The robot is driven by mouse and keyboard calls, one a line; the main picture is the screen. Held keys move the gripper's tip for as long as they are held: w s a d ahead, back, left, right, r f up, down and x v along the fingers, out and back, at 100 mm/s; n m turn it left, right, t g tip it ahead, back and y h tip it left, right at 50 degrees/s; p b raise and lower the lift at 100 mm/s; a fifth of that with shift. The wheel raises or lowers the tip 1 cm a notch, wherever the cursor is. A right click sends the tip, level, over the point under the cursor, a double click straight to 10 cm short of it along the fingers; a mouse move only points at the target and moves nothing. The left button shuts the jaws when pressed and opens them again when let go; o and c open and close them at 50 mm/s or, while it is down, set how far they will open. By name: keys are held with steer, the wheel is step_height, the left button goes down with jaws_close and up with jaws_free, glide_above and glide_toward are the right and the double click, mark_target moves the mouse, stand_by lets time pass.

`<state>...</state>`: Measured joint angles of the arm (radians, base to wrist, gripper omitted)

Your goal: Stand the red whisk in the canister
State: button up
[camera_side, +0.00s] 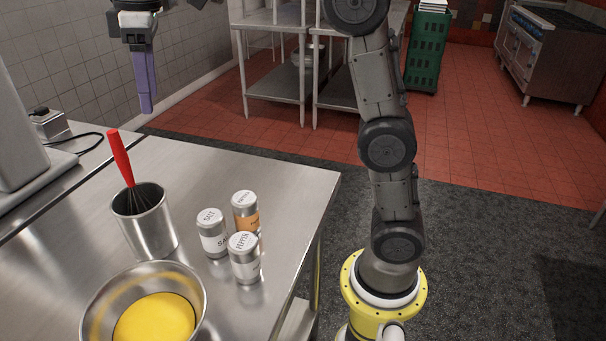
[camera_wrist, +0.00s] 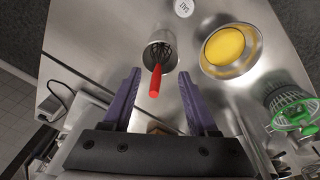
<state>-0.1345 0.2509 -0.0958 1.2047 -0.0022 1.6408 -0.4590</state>
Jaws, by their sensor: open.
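The red whisk (camera_side: 121,159) stands in the steel canister (camera_side: 150,222), handle up and leaning toward the back left, with its wire end inside. In the wrist view the red handle (camera_wrist: 155,82) points toward my gripper, and the canister (camera_wrist: 160,53) lies beyond it. My gripper (camera_side: 147,108), with purple fingers, is above and behind the canister in the side view, apart from the whisk. In the wrist view its two fingers (camera_wrist: 160,88) are spread wide with nothing between them. The wire tips inside the canister are hidden in the side view.
Several shakers, including a salt shaker (camera_side: 212,233) and a pepper shaker (camera_side: 244,257), stand right of the canister. A steel bowl (camera_side: 100,297) with yellow contents is in front. A green-handled strainer (camera_wrist: 290,108) shows at right in the wrist view. The counter's back right is clear.

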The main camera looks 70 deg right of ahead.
steer(key=s+d+f+m+t, duration=0.1)
steer(key=s+f+m, duration=0.1)
steer(key=s+f, duration=0.3)
steer(key=s+d+f+m+t, duration=0.1)
steer(key=s+f, duration=0.4)
steer(key=s, duration=0.6)
steer(key=s+d+f+m+t, duration=0.2)
steer(key=s+f, duration=0.3)
steer(key=s, duration=0.3)
steer(key=shift+s+d+f+m, duration=0.2)
steer(key=shift+d+f+m, duration=0.1)
steer(key=shift+d+m, duration=0.55)
